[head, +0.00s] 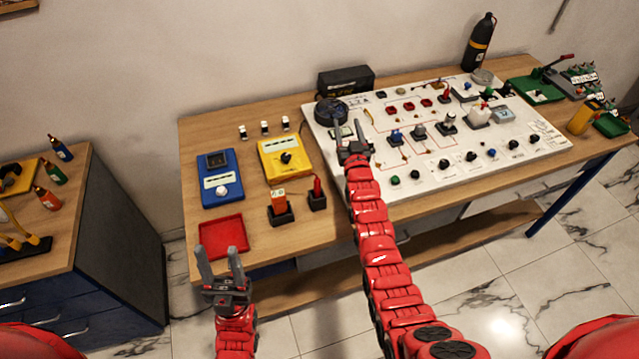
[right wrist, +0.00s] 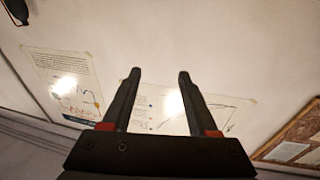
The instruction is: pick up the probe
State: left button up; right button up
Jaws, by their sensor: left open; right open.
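A slim red piece, which looks like the probe (head: 317,186), stands upright in a small black block (head: 317,203) near the table's front edge in the head view. I cannot tell for certain that it is the probe. My left gripper (head: 219,256) is open and empty, in front of the table by the red tray, to the left of the probe. My right gripper (head: 350,134) shows over the left part of the white panel, beyond and to the right of the probe. In the right wrist view it (right wrist: 158,80) is open, with nothing between its fingers, facing a wall with papers.
A red tray (head: 223,236), a blue meter (head: 221,179), a yellow meter (head: 285,158) and an orange piece in a black block (head: 280,212) surround the probe's area. The white panel (head: 520,155) carries many knobs. A dark cabinet (head: 120,255) stands left.

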jog(key=w+a+f+g, duration=0.2)
jog(key=w+a+g, duration=0.2)
jog(key=w+g, duration=0.15)
jog(key=n+g+h, duration=0.1)
jog(key=g+h, duration=0.1)
jog(key=g, duration=1.2)
send_near(317, 179)
jog(key=f+b, duration=0.1)
jog(key=b, duration=0.3)
jog(key=f+b, duration=0.2)
jog(key=b, duration=0.2)
jog(key=shift+a+t+b, duration=0.2)
jog(key=shift+t+b, duration=0.05)
jog(key=shift+b, duration=0.05)
jog(key=shift+f+b, duration=0.5)
jog(key=shift+f, duration=0.45)
jog(key=shift+f+p, duration=0.65)
jog(key=shift+p, duration=0.15)
jog(key=shift+s+f+p, duration=0.15)
jog(key=shift+f+p, duration=0.35)
jog(key=shift+f, duration=0.15)
notch_tip(317, 179, down, 3)
jog(key=shift+f+p, duration=0.15)
jog(key=shift+p, duration=0.5)
jog(key=shift+f, duration=0.55)
grip_shut()
